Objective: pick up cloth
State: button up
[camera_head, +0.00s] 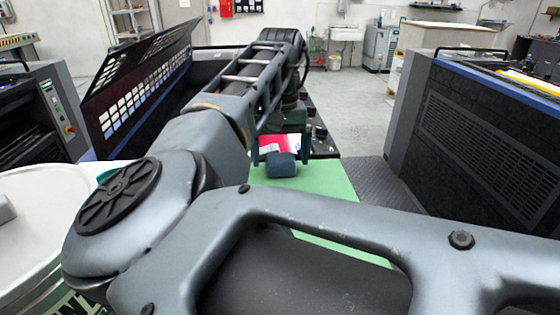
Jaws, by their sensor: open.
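A small dark blue, block-like piece (282,166) lies on the green surface (325,180) in the middle of the head view. It may be the folded cloth, but it is too small to be sure. Just behind it is a red and white piece (280,145), partly hidden, whose nature I cannot tell. My gripper (281,156) is at the end of my outstretched arm, with its dark fingers apart on the left and right of these pieces. It is open. I cannot tell how high the fingertips are above the surface or whether they touch anything.
Dark machine units stand at the left (135,95) and right (480,140), with a grey floor strip (390,180) beside the right one. A white bucket-like container (30,225) is at the lower left. My arm hides much of the near green surface.

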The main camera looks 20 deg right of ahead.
aim_at(284, 154)
jog(key=shift+f, duration=0.85)
jog(key=shift+c, duration=0.2)
jog(key=c, duration=1)
jog(key=shift+r, duration=0.1)
jog(key=shift+r, duration=0.45)
jog(key=r, duration=0.2)
jog(key=d+r+b, duration=0.1)
jog(key=shift+w+d+r, duration=0.1)
jog(key=shift+w+r, duration=0.25)
jog(key=w+d+r+b, duration=0.1)
jog(key=w+d+r, duration=0.5)
jog(key=d, duration=0.1)
jog(key=shift+w+d+r, duration=0.15)
jog(key=shift+w+d, duration=0.2)
jog(key=shift+w, duration=0.05)
